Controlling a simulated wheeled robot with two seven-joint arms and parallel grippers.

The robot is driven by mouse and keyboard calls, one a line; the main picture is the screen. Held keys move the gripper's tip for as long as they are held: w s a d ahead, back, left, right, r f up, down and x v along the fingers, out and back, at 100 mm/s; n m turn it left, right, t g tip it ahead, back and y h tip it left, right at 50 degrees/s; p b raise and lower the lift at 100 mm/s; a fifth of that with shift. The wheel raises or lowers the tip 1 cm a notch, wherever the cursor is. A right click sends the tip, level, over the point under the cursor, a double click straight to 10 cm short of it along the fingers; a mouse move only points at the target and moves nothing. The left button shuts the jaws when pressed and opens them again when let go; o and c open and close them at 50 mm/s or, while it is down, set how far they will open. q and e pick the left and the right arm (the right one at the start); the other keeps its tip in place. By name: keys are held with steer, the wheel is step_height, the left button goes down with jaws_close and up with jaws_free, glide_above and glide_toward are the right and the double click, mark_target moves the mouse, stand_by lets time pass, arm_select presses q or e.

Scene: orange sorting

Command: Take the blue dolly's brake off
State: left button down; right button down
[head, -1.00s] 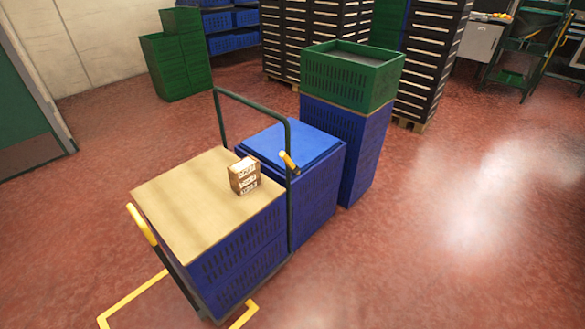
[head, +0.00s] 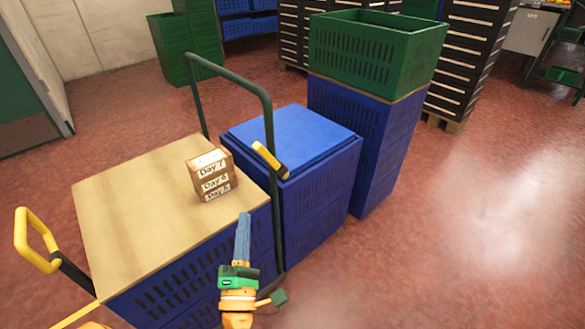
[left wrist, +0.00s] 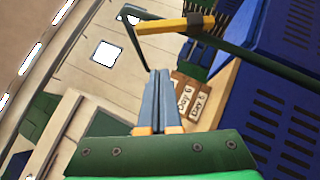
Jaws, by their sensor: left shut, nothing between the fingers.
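The dolly carries blue crates (head: 190,290) under a tan board (head: 125,195) and has a dark green push-handle frame (head: 235,82). A yellow lever with a dark end (head: 270,160) sits on the frame's near post; it also shows at the top of the left wrist view (left wrist: 175,25). A yellow looped handle on a dark bar (head: 38,240) stands at the dolly's left end. My left gripper (head: 244,215) is shut and empty, below the post lever and apart from it in the head view. Its closed fingers (left wrist: 165,75) show in the left wrist view. My right gripper is not in view.
A small stack of boxes labelled with days (head: 212,175) stands on the board. A blue lidded crate stack (head: 310,190) and a blue stack topped by a green crate (head: 375,55) stand close behind the handle frame. Red floor (head: 460,240) is clear at right.

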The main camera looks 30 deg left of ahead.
mark_target(272, 162)
arm_select(q)
steer(key=d+r+p+x, duration=0.2)
steer(key=x, duration=1)
steer(key=shift+w+p, duration=0.2)
steer(key=shift+p, duration=0.15)
steer(key=shift+a, duration=0.1)
